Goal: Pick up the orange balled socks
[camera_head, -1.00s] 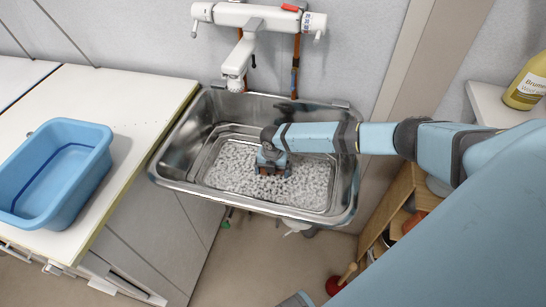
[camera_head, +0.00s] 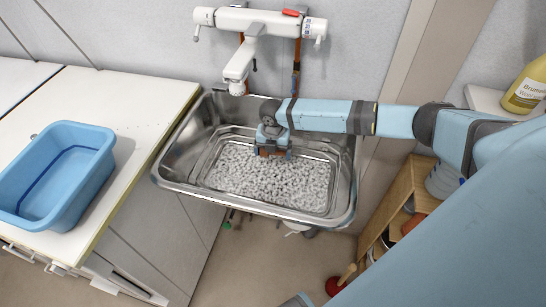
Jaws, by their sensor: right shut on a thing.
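My right gripper (camera_head: 273,150) reaches in from the right and points down over the steel washtub basin (camera_head: 176,158). It is shut on the orange balled socks (camera_head: 268,152), of which only a small orange-brown part shows between and below the jaws. The socks are over the back part of the foam-covered water (camera_head: 270,180); they look raised clear of it, though the gap is hard to judge. My left gripper does not show.
A white tap (camera_head: 238,68) hangs over the basin's back, close behind my right gripper. A blue tub (camera_head: 60,175) stands on the white counter (camera_head: 125,105) at the left. A yellow bottle (camera_head: 526,85) and a wooden shelf (camera_head: 400,195) are at the right.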

